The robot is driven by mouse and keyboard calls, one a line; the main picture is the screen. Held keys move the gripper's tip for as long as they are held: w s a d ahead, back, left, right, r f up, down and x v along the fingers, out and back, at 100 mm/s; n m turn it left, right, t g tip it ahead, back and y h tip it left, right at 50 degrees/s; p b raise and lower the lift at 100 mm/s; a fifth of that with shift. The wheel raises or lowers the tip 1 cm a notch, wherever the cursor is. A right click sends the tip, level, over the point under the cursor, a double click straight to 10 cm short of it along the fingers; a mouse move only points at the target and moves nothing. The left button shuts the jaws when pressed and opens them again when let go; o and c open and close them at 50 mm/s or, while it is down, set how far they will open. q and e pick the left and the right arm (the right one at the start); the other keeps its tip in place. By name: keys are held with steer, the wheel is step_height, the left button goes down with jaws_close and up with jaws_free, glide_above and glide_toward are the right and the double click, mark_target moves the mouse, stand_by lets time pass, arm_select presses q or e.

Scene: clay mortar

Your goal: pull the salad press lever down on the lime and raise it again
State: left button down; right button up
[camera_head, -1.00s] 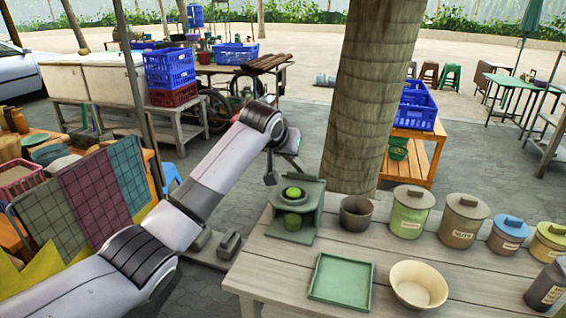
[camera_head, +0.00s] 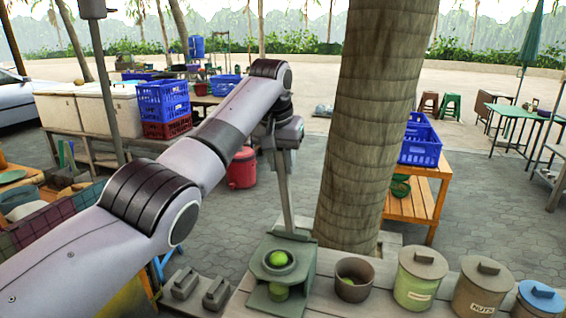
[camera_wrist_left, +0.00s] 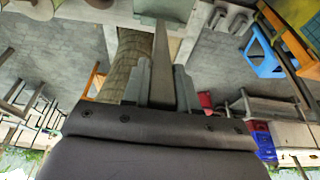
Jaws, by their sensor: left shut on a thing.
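The salad press (camera_head: 262,275) is a grey-green stand at the near left end of the wooden table. The grey lever (camera_head: 287,200) stands nearly upright above the press. My left gripper (camera_head: 284,142) is shut on the lever near its top. In the left wrist view the lever (camera_wrist_left: 162,70) runs between the two fingers. My right gripper is in neither view.
A dark bowl (camera_head: 352,280) and lidded canisters (camera_head: 420,278) stand right of the press. A thick tree trunk (camera_head: 375,130) rises close behind the table. Two grey blocks (camera_head: 198,288) lie left of the press. Blue crates (camera_head: 165,100) are farther back.

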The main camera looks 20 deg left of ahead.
arm_select(q)
steer(key=shift+w+r, duration=0.2)
steer(key=shift+r, duration=0.05)
steer(key=c, duration=1.2)
jaws_free()
steer(key=shift+c, duration=0.2)
steer(key=shift+o, duration=1.4)
steer(key=shift+w+f, duration=0.1)
steer(key=shift+f, duration=0.05)
steer(key=v, duration=0.7)
